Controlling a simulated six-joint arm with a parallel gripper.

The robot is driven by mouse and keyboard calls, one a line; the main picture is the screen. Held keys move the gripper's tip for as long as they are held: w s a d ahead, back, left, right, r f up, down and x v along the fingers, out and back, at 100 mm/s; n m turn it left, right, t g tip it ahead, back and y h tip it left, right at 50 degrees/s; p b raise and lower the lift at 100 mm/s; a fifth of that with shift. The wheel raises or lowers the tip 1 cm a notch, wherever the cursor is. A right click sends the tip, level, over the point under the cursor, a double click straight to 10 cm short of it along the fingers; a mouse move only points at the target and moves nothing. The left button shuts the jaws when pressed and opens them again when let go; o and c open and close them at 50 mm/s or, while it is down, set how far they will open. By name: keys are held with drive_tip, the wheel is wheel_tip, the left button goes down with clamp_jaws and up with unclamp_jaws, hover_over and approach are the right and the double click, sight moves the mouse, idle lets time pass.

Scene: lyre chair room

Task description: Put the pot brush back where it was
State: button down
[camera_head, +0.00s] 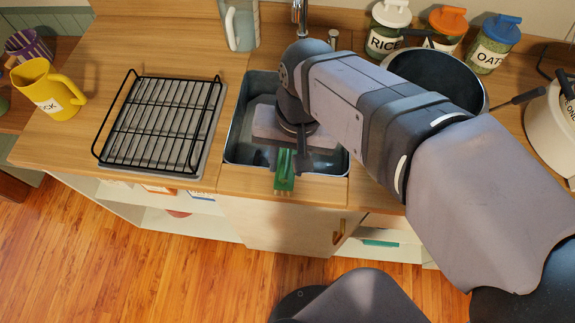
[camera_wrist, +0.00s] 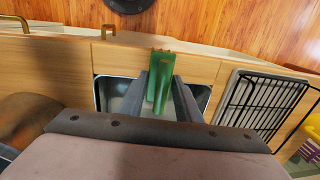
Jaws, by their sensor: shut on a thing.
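The green pot brush (camera_head: 284,171) is at the front edge of the sink (camera_head: 237,130) in the head view, its head end towards the front of the counter. In the wrist view the brush (camera_wrist: 162,66) points away from me, over the wooden counter strip in front of the sink. My gripper (camera_wrist: 162,92) is shut on its green handle. In the head view my gripper (camera_head: 294,158) is low over the sink and partly hides the basin. I cannot tell whether the brush touches the counter.
A black wire rack (camera_head: 160,122) lies left of the sink, with a yellow jug (camera_head: 48,90) beyond it. The tap (camera_head: 300,15) stands behind the sink. A dark pot (camera_head: 440,75) and several labelled jars, including the rice jar (camera_head: 386,42), stand at the back right.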

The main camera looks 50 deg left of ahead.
sight(289, 164)
drive_tip(key=shift+f, duration=1.85)
drive_tip(key=shift+f, duration=0.45)
drive_tip(key=c, duration=1.3)
unclamp_jaws()
drive_tip(key=shift+r, duration=0.65)
wheel_tip(289, 164, up, 12)
drive_tip(key=shift+w+d+f, duration=0.2)
drive_tip(key=shift+w+d, duration=0.25)
